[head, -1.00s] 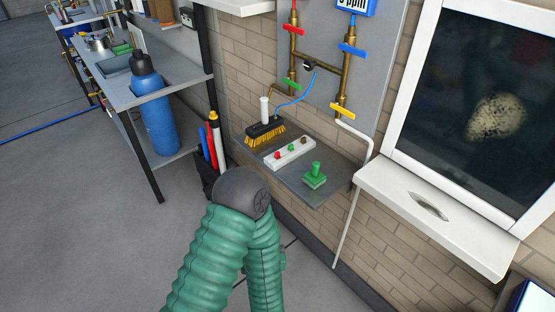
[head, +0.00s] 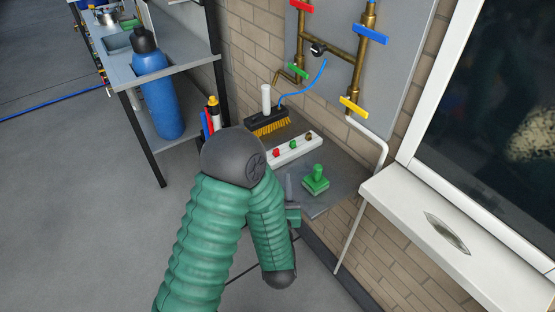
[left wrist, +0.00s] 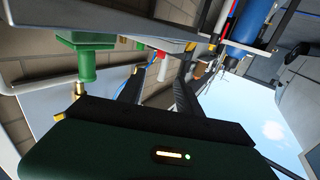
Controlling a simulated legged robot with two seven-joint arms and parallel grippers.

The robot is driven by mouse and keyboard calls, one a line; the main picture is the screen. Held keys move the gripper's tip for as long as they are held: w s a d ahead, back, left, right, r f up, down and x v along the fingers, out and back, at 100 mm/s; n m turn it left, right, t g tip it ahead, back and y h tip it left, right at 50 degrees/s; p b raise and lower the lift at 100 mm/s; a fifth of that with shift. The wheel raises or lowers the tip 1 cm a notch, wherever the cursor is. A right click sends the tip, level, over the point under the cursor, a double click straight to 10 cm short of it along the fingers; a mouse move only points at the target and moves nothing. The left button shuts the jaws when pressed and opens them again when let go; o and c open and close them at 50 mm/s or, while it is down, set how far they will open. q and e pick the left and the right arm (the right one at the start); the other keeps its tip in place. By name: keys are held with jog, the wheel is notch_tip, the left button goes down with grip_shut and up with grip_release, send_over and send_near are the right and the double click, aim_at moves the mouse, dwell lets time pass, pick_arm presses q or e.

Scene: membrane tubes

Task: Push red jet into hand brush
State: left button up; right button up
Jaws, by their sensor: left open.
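The red jet (head: 276,153) stands in a white rack (head: 285,160) on the grey wall shelf, beside a green jet (head: 293,146) and a brown one (head: 308,136). The hand brush (head: 268,122) lies behind the rack's left end. It has a black body, yellow bristles, an upright white handle and a blue hose. My left gripper (head: 289,188) is at the shelf's front edge, apart from the jets and partly hidden by my green-sleeved arm. In the left wrist view its two dark fingers (left wrist: 158,88) are apart, with nothing visible between them. My right gripper is not in view.
A green knob on a square base (head: 316,181) stands on the shelf, right of my gripper. Brass pipes with coloured levers (head: 354,107) and a white pipe are above. A blue bottle (head: 157,95) stands on the left rack. A white window sill (head: 425,225) juts out at right.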

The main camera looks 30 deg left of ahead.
pick_arm(q)
jog(key=x, duration=0.8)
jog(key=shift+w+f, duration=0.15)
jog(key=shift+f, duration=0.15)
jog(key=shift+w+a, duration=0.2)
jog(key=shift+a, duration=0.05)
jog(key=x, duration=0.2)
jog(key=b+x, duration=0.1)
jog(key=x, duration=0.1)
jog(key=shift+f, duration=0.2)
jog(key=shift+w+a, duration=0.2)
jog(key=shift+w, duration=0.2)
jog(key=shift+s, duration=0.1)
jog(key=shift+c, duration=0.9)
grip_shut()
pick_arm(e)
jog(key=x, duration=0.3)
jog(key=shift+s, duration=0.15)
